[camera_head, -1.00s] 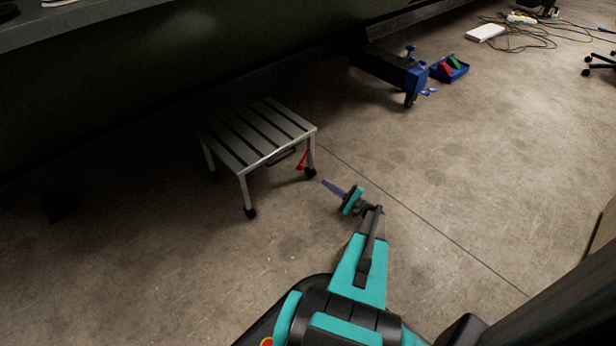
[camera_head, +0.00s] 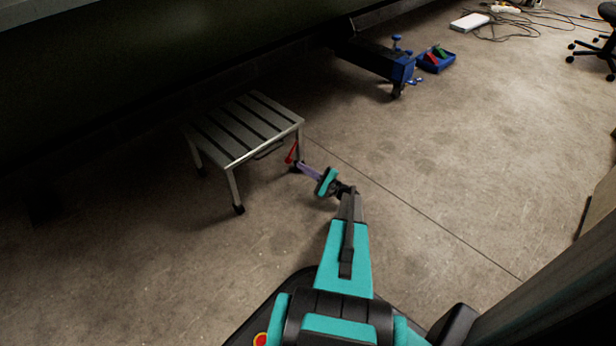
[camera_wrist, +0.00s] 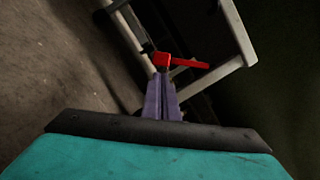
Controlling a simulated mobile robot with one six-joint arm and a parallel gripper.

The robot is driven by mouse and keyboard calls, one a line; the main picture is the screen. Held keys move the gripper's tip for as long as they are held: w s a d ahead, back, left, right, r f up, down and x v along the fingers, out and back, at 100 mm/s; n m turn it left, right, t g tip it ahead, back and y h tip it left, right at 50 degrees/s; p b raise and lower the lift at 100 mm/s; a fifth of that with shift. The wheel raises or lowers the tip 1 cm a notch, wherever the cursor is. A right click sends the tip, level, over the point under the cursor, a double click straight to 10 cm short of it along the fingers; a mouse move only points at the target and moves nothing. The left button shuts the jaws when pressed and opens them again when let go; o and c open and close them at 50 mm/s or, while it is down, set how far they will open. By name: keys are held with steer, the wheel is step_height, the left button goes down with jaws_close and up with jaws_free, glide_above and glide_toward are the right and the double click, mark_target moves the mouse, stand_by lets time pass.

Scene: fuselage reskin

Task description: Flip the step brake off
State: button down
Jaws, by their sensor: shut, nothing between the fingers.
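The grey slatted step (camera_head: 245,128) stands upright on the floor left of centre in the head view. Its red brake lever (camera_head: 291,152) is at the right front leg, slanting. In the wrist view the red lever (camera_wrist: 186,62) lies just past the fingertips, with a block at its left end and a bar running right. My gripper (camera_head: 300,167) has purple fingers, shut and empty, with tips close to the lever and the leg. In the wrist view my gripper (camera_wrist: 162,78) overlaps the lever's lower edge; I cannot tell whether they touch.
A blue wheeled stand (camera_head: 385,62) and a blue tray (camera_head: 435,61) with red and green items are at the back right. A white box (camera_head: 469,22) and cables lie beyond. A dark overhanging body fills the back left.

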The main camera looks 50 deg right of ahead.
steer(key=shift+w+a+r, duration=0.1)
steer(key=shift+w+r, duration=0.1)
steer(key=shift+w, duration=0.9)
